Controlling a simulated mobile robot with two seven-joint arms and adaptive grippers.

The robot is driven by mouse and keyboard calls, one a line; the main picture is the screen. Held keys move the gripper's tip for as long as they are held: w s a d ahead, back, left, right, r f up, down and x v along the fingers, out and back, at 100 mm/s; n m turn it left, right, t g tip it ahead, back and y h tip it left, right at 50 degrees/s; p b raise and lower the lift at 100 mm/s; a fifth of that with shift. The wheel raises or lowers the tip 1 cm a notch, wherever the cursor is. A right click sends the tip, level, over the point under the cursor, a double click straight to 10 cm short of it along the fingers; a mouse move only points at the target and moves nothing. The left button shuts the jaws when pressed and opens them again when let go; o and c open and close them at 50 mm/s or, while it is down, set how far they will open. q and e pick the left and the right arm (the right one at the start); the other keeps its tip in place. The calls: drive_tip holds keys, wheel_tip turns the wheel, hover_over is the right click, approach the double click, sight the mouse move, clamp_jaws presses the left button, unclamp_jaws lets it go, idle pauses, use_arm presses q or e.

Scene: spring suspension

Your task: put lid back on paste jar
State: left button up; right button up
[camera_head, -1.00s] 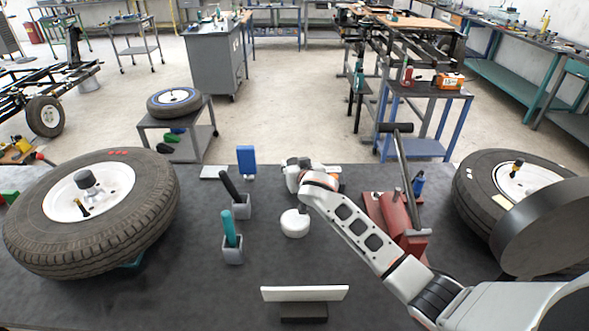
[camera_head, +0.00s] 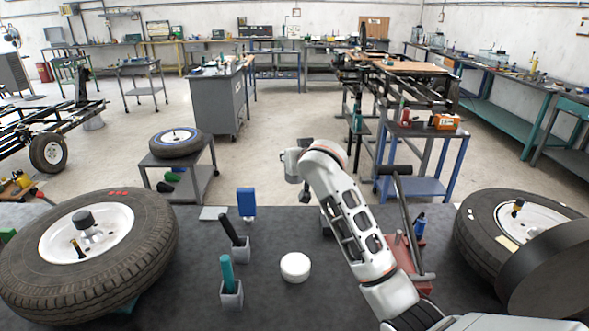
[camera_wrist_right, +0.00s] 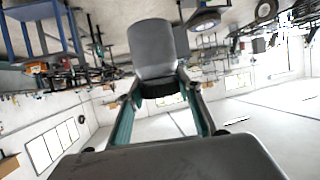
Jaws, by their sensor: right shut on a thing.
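A round white jar (camera_head: 295,267) stands upright on the dark bench in the head view. Its top looks plain and white; I cannot tell a separate lid on it. My right gripper (camera_head: 305,190) is beyond and above the jar, near the far bench edge, clear of the jar. In the right wrist view its fingers (camera_wrist_right: 160,95) are shut on a dark grey, rounded thing (camera_wrist_right: 155,50) with a black ribbed band. I cannot tell whether this is the lid. My left gripper is not in view.
Left of the jar stand a teal-handled tool (camera_head: 227,272) and a black-handled tool (camera_head: 231,230) in grey holders. A blue block (camera_head: 246,203) stands behind. Wheels (camera_head: 92,245) (camera_head: 525,215) lie at both sides. A red stand (camera_head: 417,258) is partly behind my right arm.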

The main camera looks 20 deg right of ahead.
drive_tip(key=shift+r, duration=0.5)
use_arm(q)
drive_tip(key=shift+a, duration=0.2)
use_arm(e)
drive_tip(key=o, duration=0.4)
drive_tip(key=shift+c, duration=0.2)
clamp_jaws()
drive_tip(key=shift+s+a+r, duration=0.15)
drive_tip(key=shift+s, duration=0.35)
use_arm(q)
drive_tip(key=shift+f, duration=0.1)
use_arm(e)
drive_tip(key=s+d+r, duration=0.1)
drive_tip(key=s+r, duration=0.1)
drive_tip(key=s, duration=0.9)
drive_tip(key=s+d+r, duration=0.1)
drive_tip(key=s+r, duration=0.1)
drive_tip(key=s, duration=0.8)
drive_tip(key=shift+s+r+n+y, duration=0.25)
drive_tip(key=shift+s+n+y, duration=0.05)
drive_tip(key=shift+s+y, duration=0.1)
drive_tip(key=shift+w+d, duration=0.1)
